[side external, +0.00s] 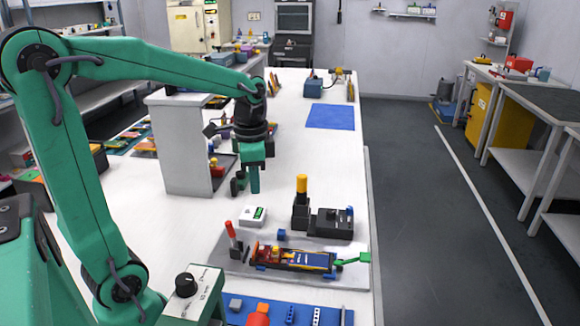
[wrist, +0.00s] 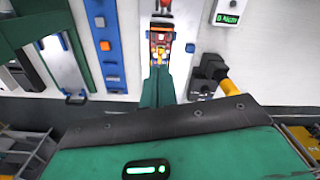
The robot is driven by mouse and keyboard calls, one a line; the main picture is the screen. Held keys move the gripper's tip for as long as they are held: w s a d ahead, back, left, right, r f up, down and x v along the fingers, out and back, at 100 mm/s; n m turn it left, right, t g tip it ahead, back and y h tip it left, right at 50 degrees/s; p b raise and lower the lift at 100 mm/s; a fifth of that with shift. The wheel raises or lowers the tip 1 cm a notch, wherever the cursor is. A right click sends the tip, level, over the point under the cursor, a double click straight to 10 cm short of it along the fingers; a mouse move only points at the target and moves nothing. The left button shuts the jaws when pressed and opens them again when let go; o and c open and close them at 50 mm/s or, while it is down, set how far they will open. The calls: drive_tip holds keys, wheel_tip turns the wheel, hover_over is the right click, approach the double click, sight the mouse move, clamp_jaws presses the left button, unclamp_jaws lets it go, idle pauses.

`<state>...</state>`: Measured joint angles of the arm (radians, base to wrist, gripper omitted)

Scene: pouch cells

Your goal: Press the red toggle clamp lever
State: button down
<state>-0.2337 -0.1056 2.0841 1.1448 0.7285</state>
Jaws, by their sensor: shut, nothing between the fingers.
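The red toggle clamp lever (side external: 231,230) stands upright, tilted slightly left, at the left end of a grey fixture plate (side external: 240,268). A dark blue pouch cell (side external: 305,260) lies on that plate, with red and yellow parts at its left end. My gripper (side external: 254,188) points down with green fingers shut and empty. It is above the table, behind and a little right of the lever, apart from it. In the wrist view my green fingers (wrist: 158,78) partly cover the fixture. A red part at that view's top edge (wrist: 165,3) may be the lever; I cannot tell.
A white display box (side external: 253,216) stands just behind the fixture. A black device with a yellow top (side external: 301,190) rises at the right, beside a black box (side external: 331,223). A white upright panel (side external: 186,145) stands left of my gripper.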

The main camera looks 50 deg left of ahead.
drive_tip(key=shift+w+a+f+m+g, duration=0.55)
drive_tip(key=shift+w+a+f, duration=0.25)
drive_tip(key=shift+a, duration=0.2)
drive_tip(key=shift+s+f, duration=0.1)
approach(232, 235)
drive_tip(key=w+d+f, duration=0.1)
drive_tip(key=w+f, duration=0.2)
drive_tip(key=w+d+f, duration=0.1)
drive_tip(key=shift+w+d+f, duration=0.3)
drive_tip(key=shift+f, duration=0.05)
drive_tip(key=shift+s+a+f, duration=0.3)
drive_tip(key=shift+s+a, duration=0.25)
drive_tip(key=shift+s, duration=0.25)
drive_tip(key=shift+s+a+f, duration=0.3)
drive_tip(key=shift+s+a, duration=0.25)
drive_tip(key=shift+s, duration=0.25)
